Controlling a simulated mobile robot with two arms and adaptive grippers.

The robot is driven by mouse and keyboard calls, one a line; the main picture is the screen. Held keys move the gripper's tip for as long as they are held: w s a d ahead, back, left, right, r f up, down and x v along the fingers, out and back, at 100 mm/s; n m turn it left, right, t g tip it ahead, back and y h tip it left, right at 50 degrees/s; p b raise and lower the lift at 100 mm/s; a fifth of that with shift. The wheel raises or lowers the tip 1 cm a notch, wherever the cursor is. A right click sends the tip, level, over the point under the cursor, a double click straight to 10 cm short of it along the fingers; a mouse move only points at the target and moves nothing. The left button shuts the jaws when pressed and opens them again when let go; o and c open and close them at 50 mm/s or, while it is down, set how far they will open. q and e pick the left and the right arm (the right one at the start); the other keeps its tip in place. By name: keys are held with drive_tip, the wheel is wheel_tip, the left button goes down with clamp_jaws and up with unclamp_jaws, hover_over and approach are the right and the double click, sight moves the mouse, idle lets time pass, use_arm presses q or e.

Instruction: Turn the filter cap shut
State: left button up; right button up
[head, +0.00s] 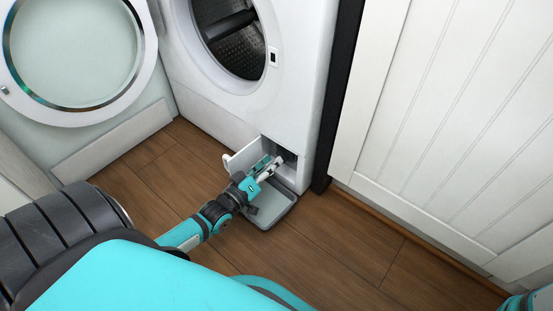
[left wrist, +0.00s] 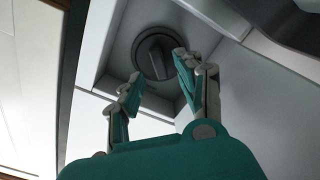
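The filter cap (left wrist: 153,58) is a dark grey round knob with a raised grip bar, set in a recess low on the front of the white washing machine (head: 300,60). It shows in the left wrist view; in the head view my gripper and the recess's shade hide it. My left gripper (left wrist: 160,72) is open, with its two fingers spread in front of the cap, one on each side of the grip bar. I cannot tell whether they touch it. In the head view the left gripper (head: 273,166) reaches into the recess.
The white filter flap (head: 243,157) stands open left of the recess. A grey tray (head: 270,210) lies on the wooden floor below it. The machine's round door (head: 75,50) hangs open at left. A white panelled cabinet (head: 440,120) stands close at right.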

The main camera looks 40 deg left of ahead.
sight(283, 155)
use_arm(q)
drive_tip(key=shift+w+d+b, duration=0.15)
drive_tip(key=shift+w+b, duration=0.3)
drive_tip(key=shift+w, duration=0.85)
clamp_jaws()
